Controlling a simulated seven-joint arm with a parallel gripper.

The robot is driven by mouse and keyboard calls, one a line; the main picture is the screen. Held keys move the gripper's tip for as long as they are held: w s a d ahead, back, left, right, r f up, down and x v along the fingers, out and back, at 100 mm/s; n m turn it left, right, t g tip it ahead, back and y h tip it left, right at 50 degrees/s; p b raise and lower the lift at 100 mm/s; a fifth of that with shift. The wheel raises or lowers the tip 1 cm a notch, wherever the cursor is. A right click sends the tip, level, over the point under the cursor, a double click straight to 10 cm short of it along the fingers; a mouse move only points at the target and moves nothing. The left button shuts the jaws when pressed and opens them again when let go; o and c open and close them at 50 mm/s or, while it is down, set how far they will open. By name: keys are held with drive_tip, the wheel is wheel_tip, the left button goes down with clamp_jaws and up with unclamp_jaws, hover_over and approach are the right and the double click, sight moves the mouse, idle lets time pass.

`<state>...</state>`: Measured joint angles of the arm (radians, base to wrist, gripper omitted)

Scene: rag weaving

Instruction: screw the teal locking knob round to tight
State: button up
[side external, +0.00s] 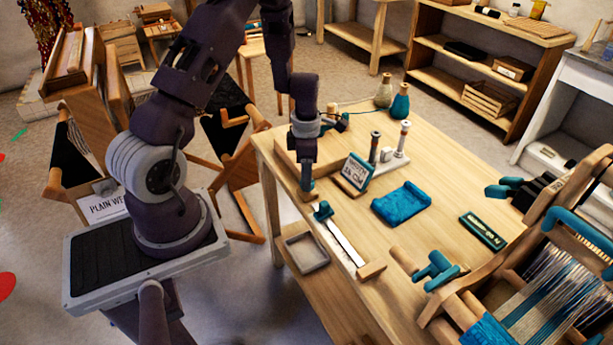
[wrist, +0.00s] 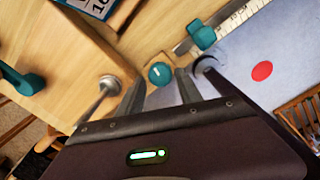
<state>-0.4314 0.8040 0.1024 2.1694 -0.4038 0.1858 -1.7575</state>
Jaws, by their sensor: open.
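The teal locking knob (wrist: 158,73) is round, with a pale mark on its top, and sits on a small wooden piece in the wrist view. In the side external view a bit of teal (side external: 307,185) shows right under my gripper (side external: 307,176). In the wrist view my gripper (wrist: 161,82) is open, with its two fingers apart on either side of the knob; I cannot tell whether they touch it. A second teal piece (wrist: 201,35) sits on the ruler (wrist: 240,14) beside the knob; it also shows in the side external view (side external: 322,211).
A metal post (wrist: 108,85) and a teal handle (wrist: 25,82) stand left of the knob in the wrist view. A small sign (side external: 356,170), posts (side external: 374,146) and a blue cloth (side external: 402,203) are on the table. The loom (side external: 555,255) is at right.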

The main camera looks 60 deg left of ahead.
drive_tip(key=shift+f, duration=0.65)
clamp_jaws()
